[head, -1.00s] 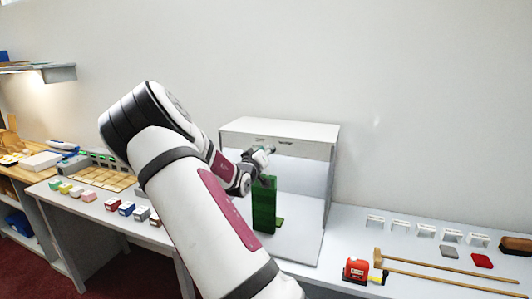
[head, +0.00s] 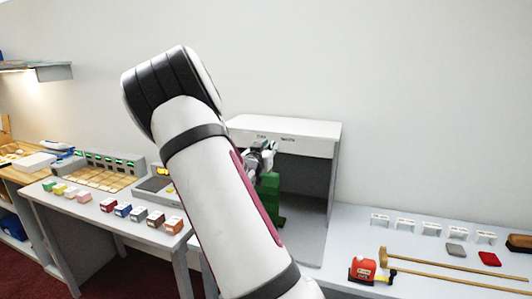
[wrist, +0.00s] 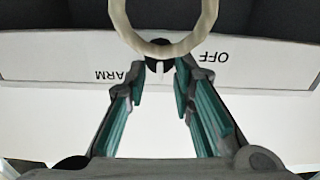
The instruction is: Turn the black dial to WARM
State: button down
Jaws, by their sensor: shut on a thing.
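The black dial (wrist: 158,52) sits on the white front panel of the light box, between upside-down lettering ending in "ARM" (wrist: 113,76) and the word OFF (wrist: 216,57) in the wrist view. A small pale notch shows at the dial's lower edge there; I cannot tell which label it marks. My gripper (wrist: 160,78) has its fingertips on both sides of the dial and is shut on it. In the head view my gripper (head: 264,150) is at the front of the light box (head: 325,129), and the dial is hidden behind it.
A green block (head: 268,192) stands inside the box, below my gripper. A beige ring (wrist: 160,45) crosses the top of the wrist view. A red tape measure (head: 362,269) and wooden sticks (head: 450,273) lie to the right. Colour blocks (head: 122,209) stand at left.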

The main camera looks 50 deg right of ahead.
jog(key=m+b, duration=0.6)
jog(key=m, duration=0.1)
jog(key=shift+s+f, duration=0.1)
jog(key=shift+s, duration=0.1)
dwell(0.5)
jog(key=c, duration=1.5)
grip_release()
jog(key=shift+d, duration=0.1)
jog(key=v, duration=1.2)
jog(key=shift+s, duration=0.1)
